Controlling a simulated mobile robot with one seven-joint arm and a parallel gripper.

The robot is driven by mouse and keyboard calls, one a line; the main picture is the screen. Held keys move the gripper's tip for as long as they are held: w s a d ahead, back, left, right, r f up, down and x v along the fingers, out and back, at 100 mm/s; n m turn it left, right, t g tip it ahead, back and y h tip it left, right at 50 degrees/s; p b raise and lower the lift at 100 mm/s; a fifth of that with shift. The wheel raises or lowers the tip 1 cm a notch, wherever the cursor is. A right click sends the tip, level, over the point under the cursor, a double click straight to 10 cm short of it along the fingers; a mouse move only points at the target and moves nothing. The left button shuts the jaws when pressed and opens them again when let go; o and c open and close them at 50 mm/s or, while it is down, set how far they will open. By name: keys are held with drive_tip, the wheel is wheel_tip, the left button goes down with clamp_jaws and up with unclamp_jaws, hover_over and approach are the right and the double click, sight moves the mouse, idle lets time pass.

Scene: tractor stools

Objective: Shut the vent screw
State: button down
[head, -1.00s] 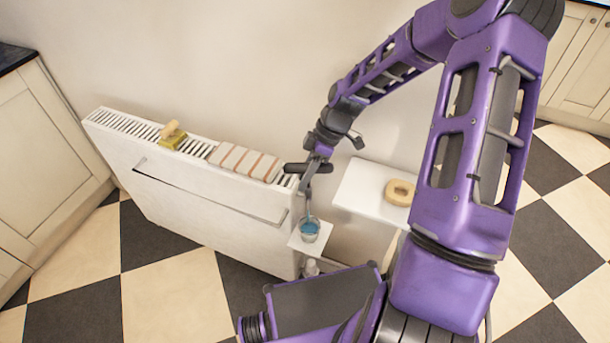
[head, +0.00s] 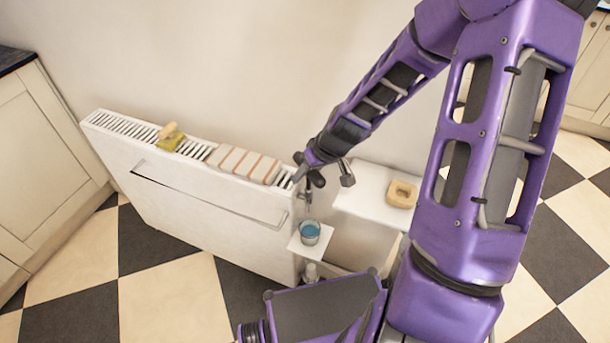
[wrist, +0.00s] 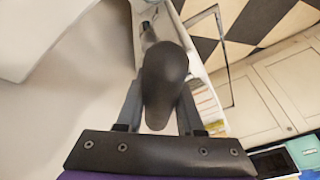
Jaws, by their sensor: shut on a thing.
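A white radiator (head: 200,200) stands against the wall in the head view; its right end also shows in the wrist view. My gripper (head: 314,180) is at that right end, near the top. In the wrist view my gripper (wrist: 158,105) is shut on the dark, rounded handle (wrist: 165,75) of a tool, possibly a vent key, between its two fingers. A small grey metal part (wrist: 148,38) shows beyond the handle; I cannot tell whether it is the tool's tip or the vent. The vent screw itself is hidden, so I cannot tell whether the tool touches it.
A glass of blue liquid (head: 310,233) stands on a small white shelf (head: 297,245) just below my gripper. A striped cloth (head: 243,163) and a yellow brush or sponge (head: 170,140) lie on the radiator. A white table (head: 365,190) to the right holds a tan ring (head: 401,194).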

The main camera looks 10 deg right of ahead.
sight(301, 163)
drive_tip(key=shift+r+p, duration=2.15)
drive_tip(key=shift+r, duration=0.8)
